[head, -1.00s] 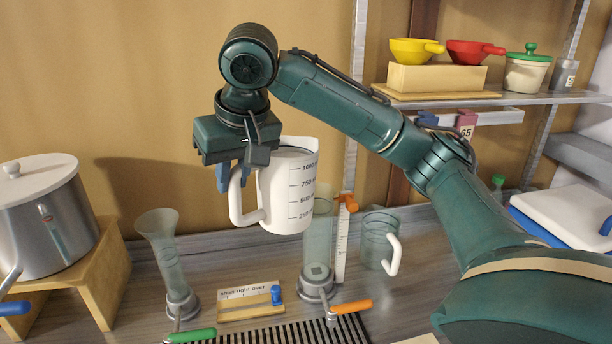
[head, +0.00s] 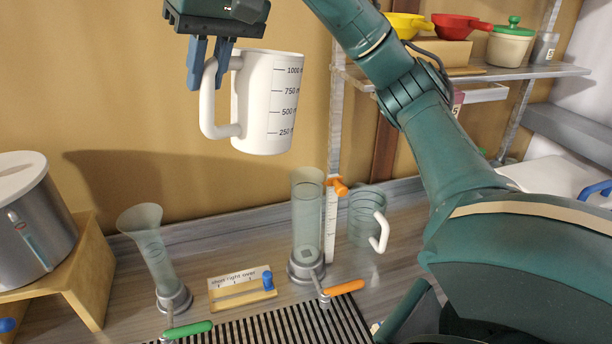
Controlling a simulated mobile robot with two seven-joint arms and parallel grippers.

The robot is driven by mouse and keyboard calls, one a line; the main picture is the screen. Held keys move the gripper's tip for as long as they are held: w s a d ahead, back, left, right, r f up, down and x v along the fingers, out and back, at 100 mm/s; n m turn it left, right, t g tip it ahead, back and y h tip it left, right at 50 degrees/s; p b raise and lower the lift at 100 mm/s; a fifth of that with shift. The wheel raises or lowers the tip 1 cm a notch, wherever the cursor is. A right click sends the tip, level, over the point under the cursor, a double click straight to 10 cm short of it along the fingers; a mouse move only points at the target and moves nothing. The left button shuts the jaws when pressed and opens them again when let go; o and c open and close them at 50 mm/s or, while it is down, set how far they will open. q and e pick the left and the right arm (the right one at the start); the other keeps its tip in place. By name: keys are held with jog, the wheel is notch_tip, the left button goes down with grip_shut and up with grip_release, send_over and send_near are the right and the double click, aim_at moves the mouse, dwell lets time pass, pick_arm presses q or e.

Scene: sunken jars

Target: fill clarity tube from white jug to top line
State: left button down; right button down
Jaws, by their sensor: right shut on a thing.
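My right gripper (head: 208,66) is shut on the handle of the white jug (head: 268,105). The jug is held upright in the air, with dark volume marks on its side; its inside is not visible. The clear straight tube (head: 307,215), likely the clarity tube, stands below and slightly right of the jug in a grey base with an orange-handled valve (head: 343,288). My left gripper is not in view.
A flared clear tube (head: 152,245) with a green-handled valve (head: 188,330) stands left. A clear jug (head: 365,218) with a white handle stands right of the straight tube. A small sign block (head: 242,290) lies between the tubes. A steel pot (head: 35,225) sits far left.

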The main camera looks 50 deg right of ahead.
aim_at(245, 74)
notch_tip(245, 74, down, 8)
jog(key=y, duration=0.1)
jog(key=shift+d+r+y, duration=0.2)
jog(key=shift+y, duration=0.1)
jog(key=shift+s+d+f+m+y, duration=0.1)
jog(key=shift+d+f+m+y, duration=0.15)
jog(key=shift+y, duration=0.35)
dwell(0.4)
jog(key=shift+d+r+y, duration=0.3)
jog(key=shift+r+y, duration=0.1)
jog(key=shift+y, duration=0.4)
dwell(0.8)
jog(key=shift+d+r+m+y, duration=0.15)
jog(key=shift+d+r+y, duration=0.25)
jog(key=shift+r, duration=0.2)
jog(key=shift+d+r+m+y, duration=0.15)
jog(key=shift+d+r+y, duration=0.2)
jog(key=shift+r, duration=0.2)
jog(key=shift+d+r+m+y, duration=0.15)
jog(key=shift+d+r+y, duration=0.15)
jog(key=shift+r+y, duration=0.25)
dwell(1.3)
jog(key=shift+d+r+t+y, duration=0.3)
jog(key=shift+d+r+y, duration=0.5)
jog(key=shift+d+r, duration=0.1)
dwell(0.7)
